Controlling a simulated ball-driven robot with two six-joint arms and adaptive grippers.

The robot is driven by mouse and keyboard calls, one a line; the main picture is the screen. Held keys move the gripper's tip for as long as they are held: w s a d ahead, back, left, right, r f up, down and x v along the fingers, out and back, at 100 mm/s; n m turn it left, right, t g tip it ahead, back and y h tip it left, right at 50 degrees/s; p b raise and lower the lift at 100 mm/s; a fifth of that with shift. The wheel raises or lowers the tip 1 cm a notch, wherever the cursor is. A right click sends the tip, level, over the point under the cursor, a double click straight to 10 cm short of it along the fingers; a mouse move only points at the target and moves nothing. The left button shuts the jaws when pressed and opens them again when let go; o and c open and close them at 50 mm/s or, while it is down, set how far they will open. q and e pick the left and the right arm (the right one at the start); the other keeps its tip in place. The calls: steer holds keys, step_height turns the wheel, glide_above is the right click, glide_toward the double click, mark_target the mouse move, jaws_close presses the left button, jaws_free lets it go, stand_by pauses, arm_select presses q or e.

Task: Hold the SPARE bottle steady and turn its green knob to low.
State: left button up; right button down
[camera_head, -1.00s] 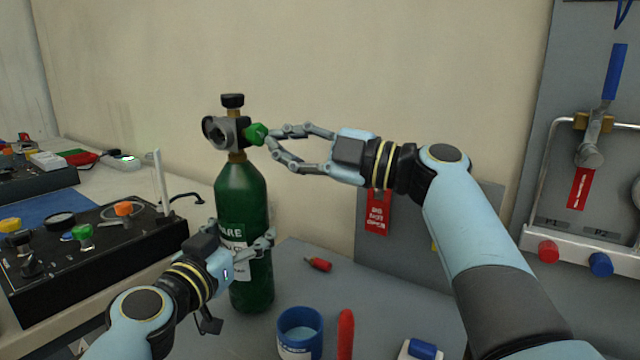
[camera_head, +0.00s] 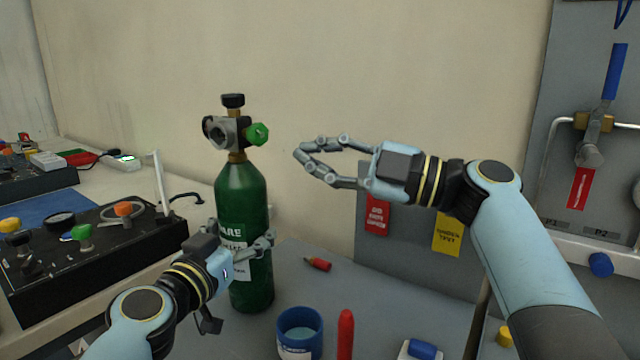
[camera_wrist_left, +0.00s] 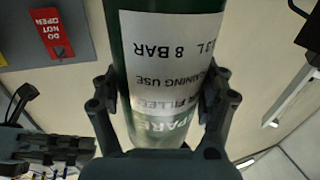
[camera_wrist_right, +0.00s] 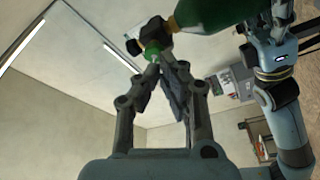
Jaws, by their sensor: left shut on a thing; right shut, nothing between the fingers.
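The green SPARE bottle (camera_head: 241,194) stands upright on the grey bench in the head view. Its white label (camera_wrist_left: 170,70) shows upside down in the left wrist view. My left gripper (camera_head: 248,247) is shut around the bottle's body, with a finger on each side. The green knob (camera_head: 257,134) sits on the right of the bottle's valve; it also shows in the right wrist view (camera_wrist_right: 152,51). My right gripper (camera_head: 298,158) is shut and empty, to the right of the knob and apart from it. I cannot read the knob's setting.
A blue cup (camera_head: 300,333), a small red item (camera_head: 318,264), a red stick-like object (camera_head: 345,333) and a blue-topped block (camera_head: 421,349) are on the bench. A black control box (camera_head: 90,250) stands at left. A grey panel with a valve (camera_head: 592,140) is at right.

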mark_target(257, 134)
steer(key=w+a+r, duration=0.1)
steer(key=w+a, duration=0.3)
steer(key=shift+w+a+r, duration=0.2)
steer(key=shift+a+r, duration=0.05)
steer(key=shift+r, duration=0.15)
stand_by(0.4)
steer(key=shift+s+f, duration=0.15)
steer(key=shift+f, duration=0.2)
stand_by(0.6)
steer(key=shift+s+a+f, duration=0.4)
steer(key=shift+s+f, duration=0.15)
steer(key=shift+f, duration=0.25)
steer(key=shift+a, duration=0.1)
steer(key=shift+f, duration=0.1)
